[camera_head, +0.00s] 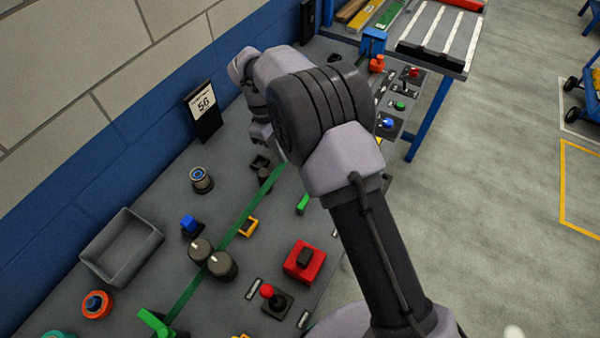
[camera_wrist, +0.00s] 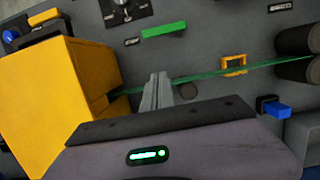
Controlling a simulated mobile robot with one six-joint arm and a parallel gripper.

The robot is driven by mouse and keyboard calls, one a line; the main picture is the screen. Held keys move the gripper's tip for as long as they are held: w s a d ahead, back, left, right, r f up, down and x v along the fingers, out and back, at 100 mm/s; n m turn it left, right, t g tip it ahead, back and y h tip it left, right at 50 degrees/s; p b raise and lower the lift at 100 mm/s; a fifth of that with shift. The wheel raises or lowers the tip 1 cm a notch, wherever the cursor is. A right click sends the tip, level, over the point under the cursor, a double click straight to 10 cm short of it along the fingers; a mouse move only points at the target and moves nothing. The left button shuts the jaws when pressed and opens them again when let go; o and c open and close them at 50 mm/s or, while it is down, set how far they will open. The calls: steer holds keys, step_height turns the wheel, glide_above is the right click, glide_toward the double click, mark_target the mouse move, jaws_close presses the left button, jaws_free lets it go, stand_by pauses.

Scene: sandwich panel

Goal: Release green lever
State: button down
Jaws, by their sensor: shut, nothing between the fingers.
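A short green bar (camera_head: 302,204), which may be the green lever, lies on the grey panel just left of my arm in the head view. It also shows at the upper middle of the wrist view (camera_wrist: 164,29), beyond my fingertips and apart from them. Another green part (camera_head: 155,322), shaped like a bracket or handle, stands at the bottom of the head view. My gripper (camera_wrist: 157,80) is shut and empty, its fingertips near a long green strip (camera_wrist: 205,74). In the head view my arm largely hides the gripper.
A large yellow block (camera_wrist: 55,95) stands close left of my fingers. Two dark knobs (camera_head: 221,266) flank the strip, near a yellow frame (camera_head: 249,227) and a blue switch (camera_head: 191,224). A red box (camera_head: 304,261), a red-topped joystick (camera_head: 269,292) and a grey tray (camera_head: 121,247) are also on the panel.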

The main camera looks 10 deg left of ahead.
mark_target(307, 199)
steer(key=b+x, duration=0.3)
steer(key=x, duration=0.7)
steer(key=shift+w+d+f, duration=0.15)
steer(key=shift+d, duration=0.05)
steer(key=shift+s+d+r+b, duration=0.15)
steer(key=shift+s+d+b, duration=0.2)
steer(key=shift+d, duration=0.5)
steer(key=shift+s+d+r+b, duration=0.1)
steer(key=shift+s+d+b, duration=0.15)
steer(key=shift+d, duration=0.6)
